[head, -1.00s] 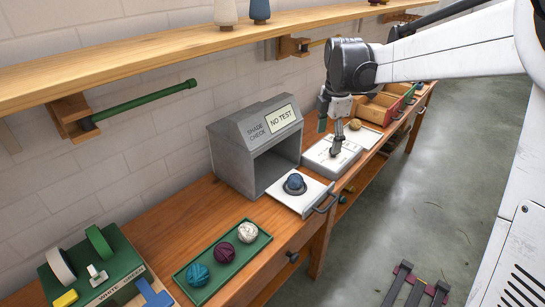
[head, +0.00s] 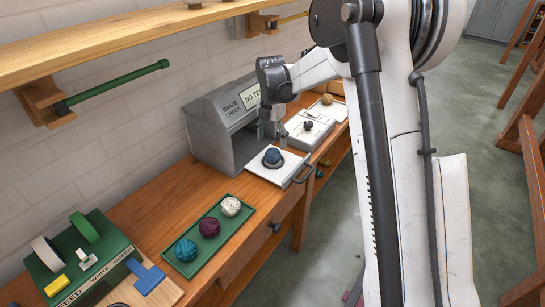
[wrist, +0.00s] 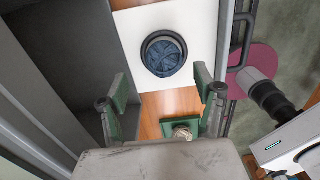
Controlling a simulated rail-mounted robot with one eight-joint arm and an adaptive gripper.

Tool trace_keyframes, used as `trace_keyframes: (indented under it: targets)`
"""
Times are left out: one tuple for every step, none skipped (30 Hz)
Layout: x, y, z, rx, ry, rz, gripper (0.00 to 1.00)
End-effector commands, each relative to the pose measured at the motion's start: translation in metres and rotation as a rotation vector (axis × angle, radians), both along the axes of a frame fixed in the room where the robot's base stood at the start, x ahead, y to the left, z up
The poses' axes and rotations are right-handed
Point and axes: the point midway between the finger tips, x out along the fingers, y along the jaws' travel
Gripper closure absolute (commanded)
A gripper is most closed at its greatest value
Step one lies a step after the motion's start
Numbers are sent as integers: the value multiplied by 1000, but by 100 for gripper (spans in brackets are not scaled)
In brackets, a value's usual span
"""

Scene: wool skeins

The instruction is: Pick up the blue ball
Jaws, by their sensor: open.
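The blue ball (head: 273,157) sits in a dark round holder on the white sliding tray (head: 262,174) in front of the grey shade check box (head: 213,142). In the wrist view the blue ball (wrist: 164,55) lies ahead of the fingertips, inside the dark ring, on the white tray (wrist: 200,20). My gripper (head: 274,137) is open and empty, just above and behind the ball in the head view. In the wrist view my gripper (wrist: 160,86) has its two green-padded fingers spread wide, with the ball apart from both.
A green tray (head: 222,238) holds teal, maroon and white balls. A white scale (head: 304,136) with a small dark ball stands beyond. The box wall (wrist: 60,60) rises close left of my fingers; the tray's dark handle (head: 303,172) sticks out right.

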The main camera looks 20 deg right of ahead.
Motion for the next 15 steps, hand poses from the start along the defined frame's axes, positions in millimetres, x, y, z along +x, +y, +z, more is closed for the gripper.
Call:
trace_keyframes:
  targets:
    - [0,0,-6,0,0,0,35]
    - [0,0,-8,0,0,0,35]
    - [0,0,-10,0,0,-1,35]
    - [0,0,-11,0,0,-1,35]
    - [0,0,-12,0,0,-1,35]
    - [0,0,-14,0,0,-1,35]
    - [-1,0,-16,0,0,-1,35]
    - [-1,-1,-19,0,0,-1,35]
    - [-2,-1,-24,0,0,-1,35]
    - [-3,-2,-28,0,0,-1,35]
    - [-4,-2,-32,0,0,-1,35]
    - [-5,-2,-38,0,0,-1,35]
    - [-6,-3,-42,0,0,-1,35]
    - [-7,-3,-46,0,0,-1,35]
    - [-6,-3,-52,0,0,-1,35]
